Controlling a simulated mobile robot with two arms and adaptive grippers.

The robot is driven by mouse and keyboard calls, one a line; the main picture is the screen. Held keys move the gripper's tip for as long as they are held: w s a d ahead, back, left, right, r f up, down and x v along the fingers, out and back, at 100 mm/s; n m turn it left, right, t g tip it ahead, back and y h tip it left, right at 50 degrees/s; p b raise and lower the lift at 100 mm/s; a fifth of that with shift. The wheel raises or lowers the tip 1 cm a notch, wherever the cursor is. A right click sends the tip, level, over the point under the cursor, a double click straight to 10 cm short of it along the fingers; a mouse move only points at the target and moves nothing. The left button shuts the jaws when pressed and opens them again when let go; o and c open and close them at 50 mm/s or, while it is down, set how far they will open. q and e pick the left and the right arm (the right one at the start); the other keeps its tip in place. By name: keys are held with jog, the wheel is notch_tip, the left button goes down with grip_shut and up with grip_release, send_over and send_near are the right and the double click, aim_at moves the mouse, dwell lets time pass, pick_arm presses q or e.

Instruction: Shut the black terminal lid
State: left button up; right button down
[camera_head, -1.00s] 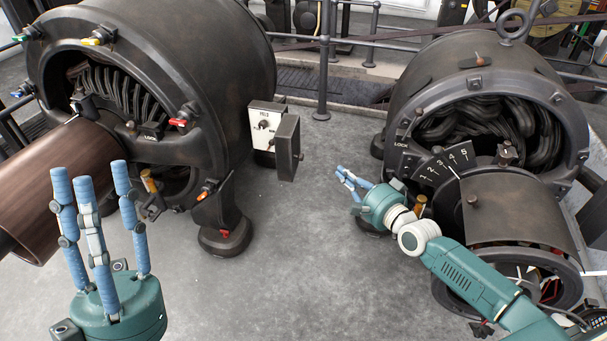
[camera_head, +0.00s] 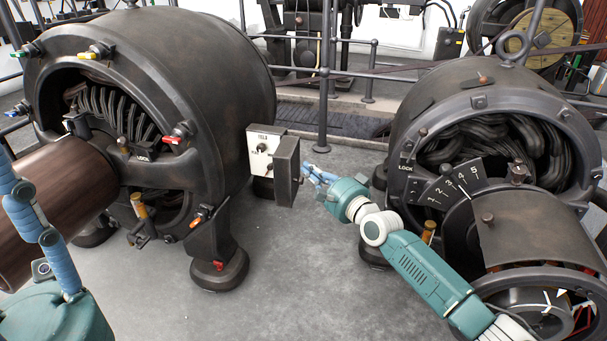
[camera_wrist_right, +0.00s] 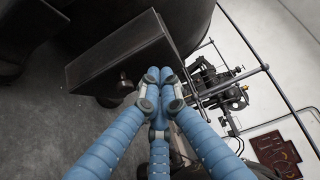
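The black terminal lid (camera_head: 287,172) stands swung open at the right side of the white FIELD panel (camera_head: 262,152) on the left dynamo. In the right wrist view the dark lid (camera_wrist_right: 120,55) fills the upper left. My right gripper (camera_head: 309,171) is just right of the lid, its fingers pointing towards it. In the wrist view its blue fingertips (camera_wrist_right: 162,82) are together with nothing between them, over the lid's lower right edge. I cannot tell whether they touch it. My left gripper (camera_head: 35,225) is partly cut off at the lower left, with its visible finger extended.
The left dynamo (camera_head: 170,70) stands behind the panel, with a brown shaft cylinder (camera_head: 65,195). The right dynamo (camera_head: 455,90) has a numbered dial (camera_head: 447,187) close to my right arm. A railing post (camera_head: 323,110) stands behind. The floor between the dynamos is clear.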

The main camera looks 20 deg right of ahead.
jog(key=shift+w+a+r, duration=0.15)
jog(key=shift+w+a, duration=0.3)
jog(key=shift+a, duration=0.4)
